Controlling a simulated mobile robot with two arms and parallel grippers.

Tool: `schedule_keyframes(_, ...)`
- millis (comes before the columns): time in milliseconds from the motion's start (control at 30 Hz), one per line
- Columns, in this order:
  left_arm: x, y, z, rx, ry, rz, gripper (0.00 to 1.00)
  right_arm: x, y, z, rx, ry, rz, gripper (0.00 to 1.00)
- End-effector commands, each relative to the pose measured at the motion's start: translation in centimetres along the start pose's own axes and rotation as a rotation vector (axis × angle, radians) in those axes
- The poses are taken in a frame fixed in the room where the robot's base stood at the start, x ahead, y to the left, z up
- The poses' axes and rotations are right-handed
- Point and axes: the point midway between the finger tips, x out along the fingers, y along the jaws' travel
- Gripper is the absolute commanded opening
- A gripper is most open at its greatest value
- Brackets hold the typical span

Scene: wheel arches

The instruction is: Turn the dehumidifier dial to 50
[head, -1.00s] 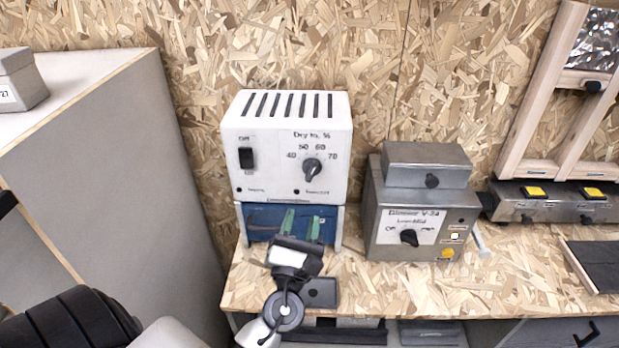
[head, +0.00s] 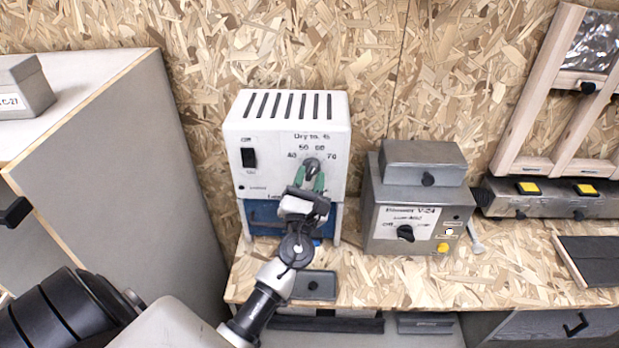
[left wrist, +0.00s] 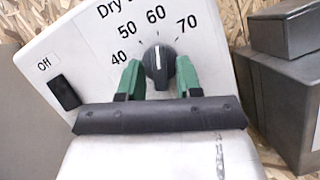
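The dehumidifier (head: 262,165) is a white box with a slotted top, standing on a blue-fronted base. Its dark dial (left wrist: 160,68) sits below the numbers 40, 50, 60 and 70. In the left wrist view the dial's white mark points up at about 60. My left gripper (head: 311,180) is in front of the dial, which also shows in the head view (head: 312,166). Its green fingertips (left wrist: 159,78) are apart, one on each side of the dial; I cannot tell whether they touch it. My right gripper is not in view.
A black Off switch (head: 248,158) is left of the dial. A grey metal box with its own knob (head: 405,233) stands to the right on the chipboard bench (head: 500,272). A tall grey cabinet (head: 105,150) stands at the left.

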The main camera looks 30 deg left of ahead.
Motion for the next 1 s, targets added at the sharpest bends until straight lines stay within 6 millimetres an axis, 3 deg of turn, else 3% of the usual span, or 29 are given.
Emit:
schedule_keyframes(33,0.0,0.0,0.0,0.0,0.0,0.0,0.27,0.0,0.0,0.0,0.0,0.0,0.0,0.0)
schedule_keyframes(200,0.0,0.0,0.0,0.0,-0.001,0.001,0.01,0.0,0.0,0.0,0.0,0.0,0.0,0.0)
schedule_keyframes(567,0.1,0.0,0.1,-0.027,-0.005,0.014,0.0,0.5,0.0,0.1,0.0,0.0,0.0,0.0)
schedule_keyframes(1000,0.1,-0.2,0.1,-0.292,-0.01,0.126,0.0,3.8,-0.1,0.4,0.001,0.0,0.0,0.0)
